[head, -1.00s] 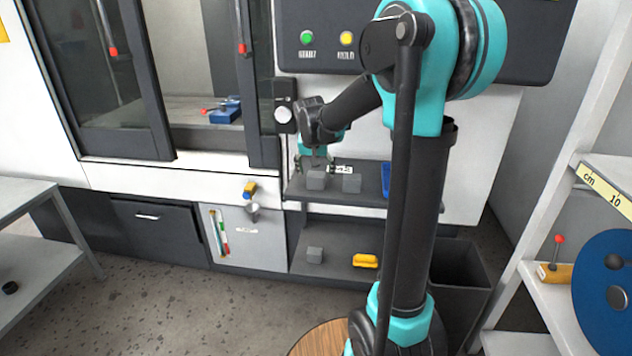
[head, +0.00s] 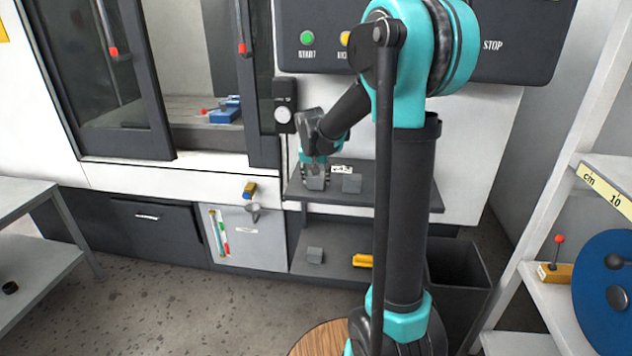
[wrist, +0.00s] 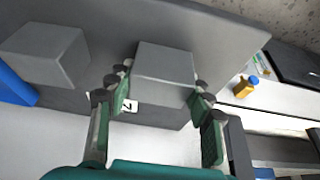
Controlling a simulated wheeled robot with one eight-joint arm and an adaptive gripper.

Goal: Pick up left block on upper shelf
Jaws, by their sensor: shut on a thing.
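The left grey block (head: 315,183) sits at the left end of the upper shelf (head: 400,198). In the wrist view the block (wrist: 165,75) is between the two green-padded fingers of my gripper (wrist: 160,95). My gripper (head: 313,172) is shut on it from above, and its fingers partly hide it in the head view. I cannot tell whether the block is clear of the shelf. A second grey block (head: 352,184) stands just to its right, apart from my gripper; it also shows in the wrist view (wrist: 45,55).
A blue thing (wrist: 14,88) lies near the second block in the wrist view.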

